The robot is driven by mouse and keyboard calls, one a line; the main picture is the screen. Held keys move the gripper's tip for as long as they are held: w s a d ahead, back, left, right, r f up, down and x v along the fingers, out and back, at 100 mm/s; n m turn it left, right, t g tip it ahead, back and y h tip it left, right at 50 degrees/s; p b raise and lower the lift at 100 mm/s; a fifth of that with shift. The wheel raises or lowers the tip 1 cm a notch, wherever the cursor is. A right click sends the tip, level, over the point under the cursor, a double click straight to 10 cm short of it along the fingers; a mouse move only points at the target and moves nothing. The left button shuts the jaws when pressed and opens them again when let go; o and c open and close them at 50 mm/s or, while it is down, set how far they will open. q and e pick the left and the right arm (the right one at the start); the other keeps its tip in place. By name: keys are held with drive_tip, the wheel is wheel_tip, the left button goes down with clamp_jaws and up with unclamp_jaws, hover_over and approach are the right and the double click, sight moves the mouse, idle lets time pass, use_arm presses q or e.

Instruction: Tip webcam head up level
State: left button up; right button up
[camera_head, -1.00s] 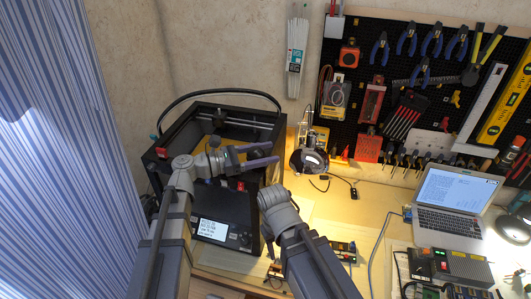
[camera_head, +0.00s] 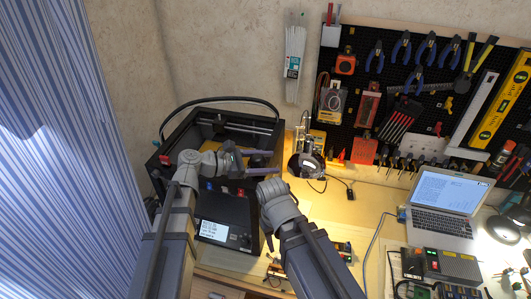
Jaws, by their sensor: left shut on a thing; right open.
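My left gripper (camera_head: 263,162) is over the top of a black 3D printer (camera_head: 226,207), its two purple-grey fingers pointing right. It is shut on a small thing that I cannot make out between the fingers. The webcam is not clear in this view; its head may be what the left fingers hold, and I cannot tell its tilt. My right gripper (camera_head: 270,188) is lower, at the printer's right front edge. It is open, with its fingertips mostly hidden by its own wrist.
A round black item (camera_head: 306,165) stands right of the printer. A small black piece with a cable (camera_head: 350,193) lies on the wooden bench (camera_head: 372,205). A laptop (camera_head: 447,200) is at the right. A tool pegboard (camera_head: 400,75) hangs behind. Small electronics lie near my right forearm.

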use_arm(q)
drive_tip(key=shift+d+f+m+y+p, duration=0.15)
drive_tip(key=shift+m+y+p, duration=0.15)
drive_tip(key=shift+y+p, duration=0.55)
drive_tip(key=shift+d+m+y+p, duration=0.15)
drive_tip(key=shift+m+y+p, duration=0.15)
drive_tip(key=shift+y+p, duration=0.5)
drive_tip(key=o, duration=1.4)
drive_tip(key=shift+f, duration=0.1)
drive_tip(key=shift+c, duration=0.2)
